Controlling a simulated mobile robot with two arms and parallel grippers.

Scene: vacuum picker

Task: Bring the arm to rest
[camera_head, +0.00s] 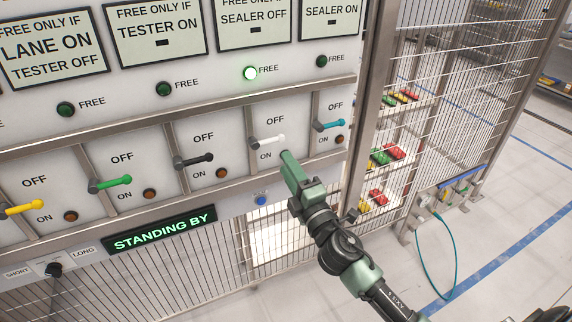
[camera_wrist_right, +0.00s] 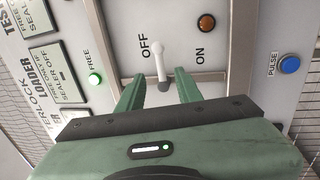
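My right gripper (camera_head: 287,158) is in front of the switch panel, just below and right of the white lever (camera_head: 268,141). In the right wrist view the two fingers of this gripper (camera_wrist_right: 160,76) are apart, with nothing clamped between them. The white lever (camera_wrist_right: 158,62) shows between and beyond the fingertips; I cannot tell whether it is clear of them in depth. In the head view this lever sticks out sideways to the right, between its OFF and ON labels. The lit green FREE lamp (camera_head: 250,73) is above it. My left gripper is not in view.
Yellow (camera_head: 22,208), green (camera_head: 112,182), black (camera_head: 195,160) and teal (camera_head: 329,125) levers line the panel. A blue button (camera_head: 261,200) sits below the white lever. A STANDING BY display (camera_head: 162,231) is at lower left. Right are a mesh fence (camera_head: 450,110) and open floor.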

